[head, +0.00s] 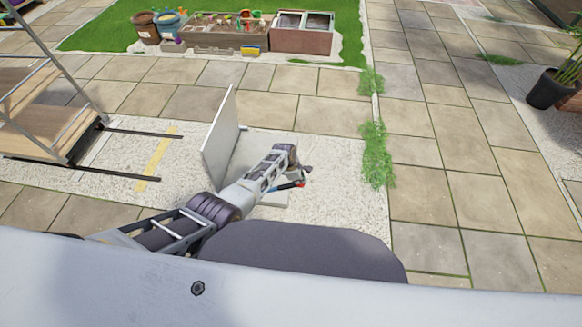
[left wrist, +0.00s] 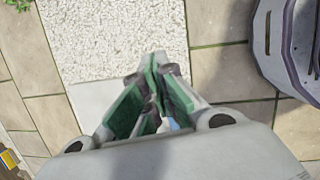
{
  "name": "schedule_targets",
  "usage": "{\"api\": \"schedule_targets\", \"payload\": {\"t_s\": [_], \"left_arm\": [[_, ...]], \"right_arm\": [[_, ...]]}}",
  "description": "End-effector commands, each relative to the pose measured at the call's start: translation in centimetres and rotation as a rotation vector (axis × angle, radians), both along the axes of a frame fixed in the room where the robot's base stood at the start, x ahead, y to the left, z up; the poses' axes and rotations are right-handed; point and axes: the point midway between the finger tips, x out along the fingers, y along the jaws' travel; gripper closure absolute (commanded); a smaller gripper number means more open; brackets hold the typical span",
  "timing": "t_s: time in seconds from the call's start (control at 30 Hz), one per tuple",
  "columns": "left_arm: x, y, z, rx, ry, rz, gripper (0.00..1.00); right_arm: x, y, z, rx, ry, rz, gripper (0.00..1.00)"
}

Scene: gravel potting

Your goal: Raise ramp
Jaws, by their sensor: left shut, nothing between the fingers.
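The ramp seems to be the pale flat panel (head: 220,138) standing steeply tilted on the gravel strip in the head view. My left arm reaches across in front of its lower right side. My left gripper (head: 304,177) is to the right of the panel, low over the gravel, shut and empty. In the left wrist view its green-padded fingers (left wrist: 154,78) meet over gravel and paving. A smooth pale slab (left wrist: 97,100) lies beside the gravel there; I cannot tell whether it belongs to the ramp. My right gripper is not in view.
A wooden stepped structure with metal rails (head: 40,105) stands at the left, with dark bars on the gravel (head: 335,190). Grass tufts (head: 377,150) edge the gravel.

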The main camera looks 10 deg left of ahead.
Motion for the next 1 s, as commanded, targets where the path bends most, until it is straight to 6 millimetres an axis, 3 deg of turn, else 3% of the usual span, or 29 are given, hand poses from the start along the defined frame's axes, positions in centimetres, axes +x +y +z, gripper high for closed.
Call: {"api": "schedule_targets", "payload": {"t_s": [1.0], "left_arm": [[-0.3, 2.0, 5.2, 0.007, -0.007, 0.004, 1.00]], "right_arm": [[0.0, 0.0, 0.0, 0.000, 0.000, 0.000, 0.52]]}}
